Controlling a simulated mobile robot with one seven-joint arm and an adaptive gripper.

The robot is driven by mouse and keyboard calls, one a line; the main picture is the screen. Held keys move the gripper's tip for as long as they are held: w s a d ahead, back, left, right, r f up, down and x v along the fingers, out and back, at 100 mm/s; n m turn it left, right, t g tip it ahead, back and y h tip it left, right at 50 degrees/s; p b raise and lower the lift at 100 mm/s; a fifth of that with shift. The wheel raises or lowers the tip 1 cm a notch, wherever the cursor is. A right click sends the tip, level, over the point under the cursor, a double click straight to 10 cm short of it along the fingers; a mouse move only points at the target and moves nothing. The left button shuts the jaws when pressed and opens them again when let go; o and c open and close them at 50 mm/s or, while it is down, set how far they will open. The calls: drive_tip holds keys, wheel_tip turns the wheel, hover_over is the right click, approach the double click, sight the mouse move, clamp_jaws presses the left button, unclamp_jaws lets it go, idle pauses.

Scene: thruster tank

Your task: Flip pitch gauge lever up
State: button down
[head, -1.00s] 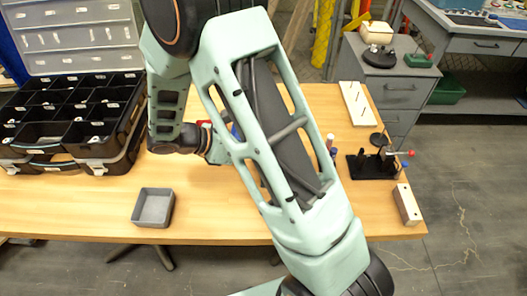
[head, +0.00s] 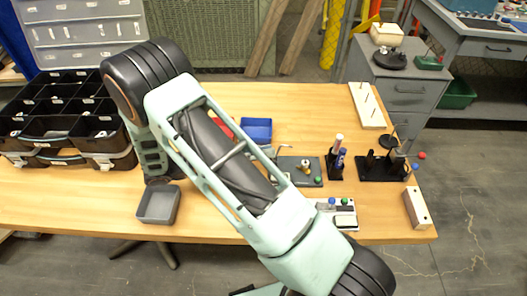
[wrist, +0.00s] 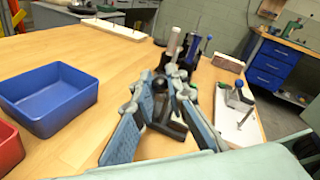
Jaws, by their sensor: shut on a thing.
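In the wrist view my gripper (wrist: 163,112) has its blue-padded fingers on either side of a dark round-topped part (wrist: 161,86), shut on it. I cannot tell for certain whether this is the pitch gauge lever. A dark plate (head: 313,181) with a brass-coloured part (head: 304,167) and a green knob (head: 318,180) shows just right of my arm. A thin grey lever (head: 284,147) sticks out near it. None of these parts carries a readable label.
A blue bin (wrist: 50,97) and a red bin (wrist: 8,147) are at the left. A black holder (head: 335,170) stands upright beyond. A white plate (wrist: 238,116) with a blue-knobbed lever is at the right. A black fixture (head: 378,168) and wooden block (head: 416,208) are near the table's right edge.

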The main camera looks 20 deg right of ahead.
idle(0.3)
drive_tip(key=c, duration=1.9)
unclamp_jaws()
drive_tip(key=a, duration=0.7)
drive_tip(key=a+r, duration=0.1)
drive_tip(key=a, duration=0.3)
drive_tip(key=shift+a, duration=0.2)
drive_tip(key=shift+a+r, duration=0.15)
drive_tip(key=shift+a, duration=0.15)
drive_tip(key=shift+c, duration=0.7)
